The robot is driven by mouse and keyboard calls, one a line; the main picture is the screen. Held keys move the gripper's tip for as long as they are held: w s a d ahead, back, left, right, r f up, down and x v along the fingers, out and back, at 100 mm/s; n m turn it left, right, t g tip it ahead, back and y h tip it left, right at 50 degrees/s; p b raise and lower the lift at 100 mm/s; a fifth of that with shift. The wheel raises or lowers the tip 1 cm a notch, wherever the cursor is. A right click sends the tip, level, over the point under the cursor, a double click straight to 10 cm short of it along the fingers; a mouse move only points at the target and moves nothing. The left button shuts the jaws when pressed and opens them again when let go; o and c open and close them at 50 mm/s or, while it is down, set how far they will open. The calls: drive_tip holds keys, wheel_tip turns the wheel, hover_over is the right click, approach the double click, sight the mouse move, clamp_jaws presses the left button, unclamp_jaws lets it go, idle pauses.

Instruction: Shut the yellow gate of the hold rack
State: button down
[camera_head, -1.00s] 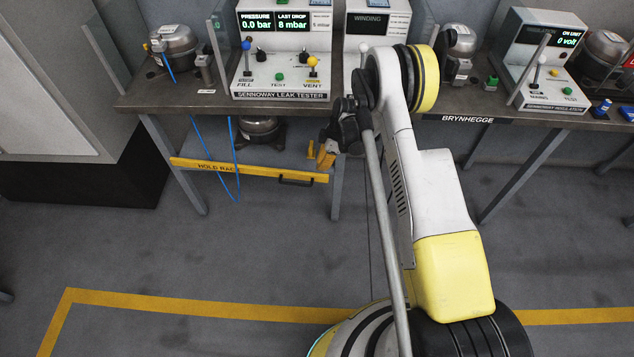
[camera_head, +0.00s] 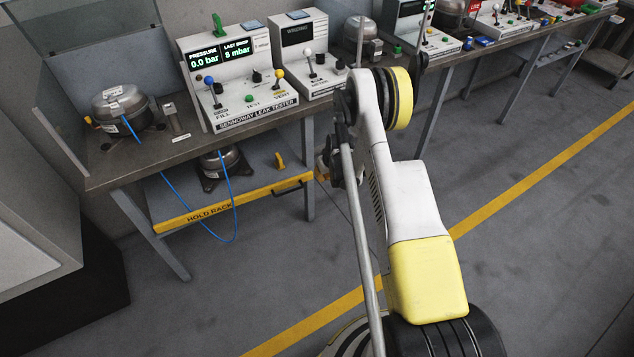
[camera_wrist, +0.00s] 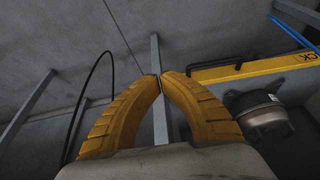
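The yellow gate (camera_head: 236,203), lettered HOLD RACK, spans the front of the low shelf under the bench, with a dark handle (camera_head: 288,188) near its right end. I cannot tell whether it is fully closed. Its bar also shows at upper right in the wrist view (camera_wrist: 258,68). A small yellow upright piece (camera_head: 280,160) stands behind the bar near its right end. My gripper (camera_wrist: 160,77) has its yellow fingertips together and nothing visible held. It points towards a grey bench leg, left of the gate's bar in the wrist view. In the head view my arm mostly hides it.
A compressor (camera_head: 220,165) sits on the rack shelf; a blue hose (camera_head: 232,222) loops down in front of the gate. A grey bench leg (camera_head: 308,170) stands by the gate's handle end. The bench (camera_head: 170,150) carries the leak tester (camera_head: 240,85). The floor in front is open.

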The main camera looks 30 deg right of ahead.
drive_tip(key=w+f+b, duration=0.5)
drive_tip(key=w+f, duration=0.2)
drive_tip(key=f, duration=0.1)
drive_tip(key=shift+w+d+f, duration=0.25)
drive_tip(key=shift+w+f, duration=0.05)
drive_tip(key=shift+f, duration=0.05)
